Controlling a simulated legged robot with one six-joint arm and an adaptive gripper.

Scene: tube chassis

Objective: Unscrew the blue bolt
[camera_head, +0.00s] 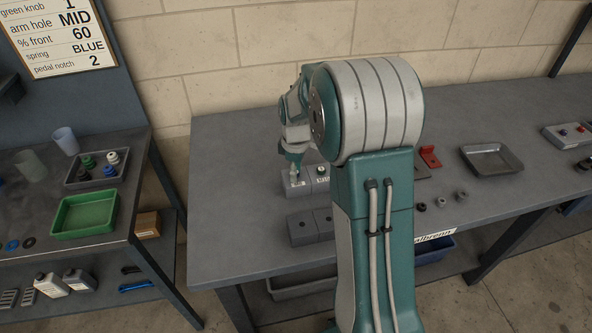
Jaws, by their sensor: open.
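I cannot clearly make out a blue bolt; my arm covers the middle of the bench and part of the blocks. A second, darker grey block (303,229) with holes in its top lies in front of the first.
Right of my arm are a red bracket (430,156), several small grey rings (441,202) and a grey tray (492,160). A separate left bench holds a green tray (87,214) and a tray of coloured knobs (96,168). The workbench's left end is clear.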

